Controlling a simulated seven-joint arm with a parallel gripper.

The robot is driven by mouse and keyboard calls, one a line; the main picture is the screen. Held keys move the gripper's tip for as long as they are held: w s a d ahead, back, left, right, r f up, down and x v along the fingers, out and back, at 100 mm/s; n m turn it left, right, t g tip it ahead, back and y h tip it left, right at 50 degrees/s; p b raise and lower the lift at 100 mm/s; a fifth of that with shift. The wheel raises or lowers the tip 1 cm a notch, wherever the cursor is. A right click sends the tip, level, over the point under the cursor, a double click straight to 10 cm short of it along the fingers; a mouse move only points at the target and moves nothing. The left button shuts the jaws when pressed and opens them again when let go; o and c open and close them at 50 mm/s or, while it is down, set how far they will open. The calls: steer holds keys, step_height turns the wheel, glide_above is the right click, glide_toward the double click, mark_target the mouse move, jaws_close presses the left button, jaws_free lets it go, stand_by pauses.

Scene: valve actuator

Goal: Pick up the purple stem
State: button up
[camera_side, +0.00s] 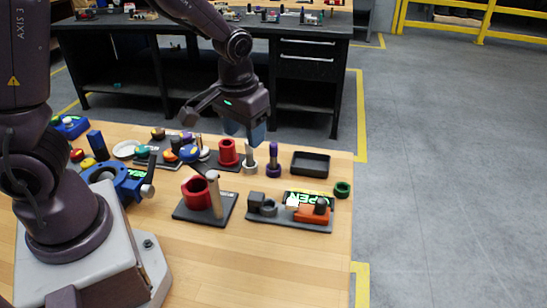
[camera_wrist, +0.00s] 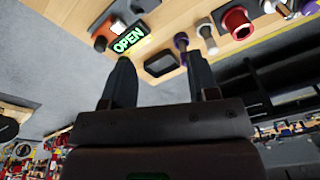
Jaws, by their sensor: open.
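The purple stem (camera_side: 273,158) stands upright on the wooden table, in the row of parts toward the table's far right. It also shows in the wrist view (camera_wrist: 181,44), near the tip of the right-hand finger. My gripper (camera_side: 244,133) is open and empty, pointing down above the table. In the side view its fingers are above and a little left of the purple stem, nearer a silver-grey stem (camera_side: 249,159). No contact with the purple stem shows. Its lower end in the wrist view is hard to make out.
A red cylinder (camera_side: 228,153) stands left of the grey stem. A larger red cylinder (camera_side: 196,192) and an orange part (camera_side: 311,214) are nearer the camera.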

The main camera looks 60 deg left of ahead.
mark_target(273, 145)
steer(key=w+a+f+n+t+y, duration=0.25)
steer(key=w+a+f+n, duration=0.3)
steer(key=w, duration=0.45)
steer(key=x, duration=0.8)
steer(key=a+x, duration=0.1)
steer(key=x, duration=0.3)
steer(key=shift+s+d+r, duration=0.1)
steer(key=shift+s, duration=0.2)
jaws_close()
steer(key=shift+r, duration=0.1)
